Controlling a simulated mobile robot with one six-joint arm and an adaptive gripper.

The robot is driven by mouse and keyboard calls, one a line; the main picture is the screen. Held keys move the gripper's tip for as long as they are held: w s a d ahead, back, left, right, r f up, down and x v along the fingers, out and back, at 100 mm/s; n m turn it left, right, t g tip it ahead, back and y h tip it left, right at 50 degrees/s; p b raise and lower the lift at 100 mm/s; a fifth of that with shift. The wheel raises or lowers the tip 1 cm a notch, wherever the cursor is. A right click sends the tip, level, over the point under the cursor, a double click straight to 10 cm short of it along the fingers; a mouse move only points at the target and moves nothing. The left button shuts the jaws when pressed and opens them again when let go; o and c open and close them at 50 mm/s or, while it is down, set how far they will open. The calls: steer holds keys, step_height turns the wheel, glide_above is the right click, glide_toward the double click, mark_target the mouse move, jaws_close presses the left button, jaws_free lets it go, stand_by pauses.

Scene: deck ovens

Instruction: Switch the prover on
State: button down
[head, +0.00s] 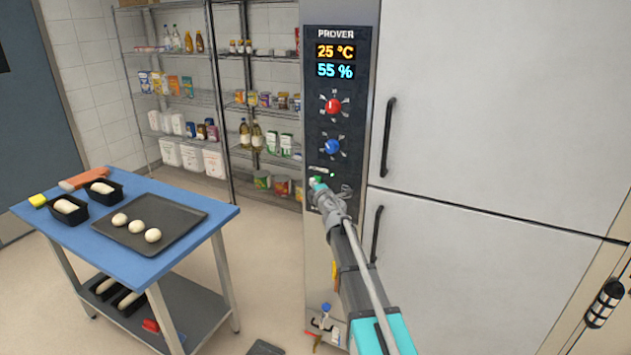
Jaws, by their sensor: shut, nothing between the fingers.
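The prover (437,85) is a tall light-grey cabinet with two doors and a dark control panel (318,122) on its left. The panel's display (335,61) is lit and reads 25 °C and 55 %. Below it are a red knob (333,107) and a blue knob (332,147). A small light label strip and a tiny green spot (332,175) sit under the knobs. My gripper (319,185) is shut and empty, its tip at the lower panel beside a green part. The tip hides what lies behind it; I cannot tell whether it touches.
A blue-topped table (190,257) stands at left with a dark tray (181,236) of dough balls and two black loaf tins. Wire shelves (177,97) of groceries stand behind. Door handles (388,137) stick out from the prover. A dark flat object (264,348) lies on the floor.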

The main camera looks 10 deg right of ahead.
steer(key=s+d+r+p, duration=0.1)
steer(key=s, duration=0.7)
steer(key=shift+d+r, duration=0.3)
steer(key=shift+r, duration=0.05)
steer(key=shift+s, duration=0.1)
steer(key=shift+d, duration=0.1)
steer(key=s+d+f+m+g+h, duration=0.4)
steer(key=s+f+m+h, duration=0.1)
steer(key=s+m, duration=0.25)
steer(key=s+d+f+m+g+h, duration=0.4)
steer(key=s+d+f+m, duration=0.15)
steer(key=m, duration=0.35)
steer(key=s+a+f+m+g+y, duration=0.1)
steer(key=s+a+f+g+y, duration=0.2)
steer(key=s, duration=0.7)
steer(key=s+a+f+m+g+y, duration=0.2)
steer(key=s+a+f+g, duration=0.3)
steer(key=s+a, duration=0.3)
steer(key=shift+s+a+g+y, duration=0.15)
steer(key=shift+s+g+y, duration=0.45)
steer(key=shift+s+g, duration=0.3)
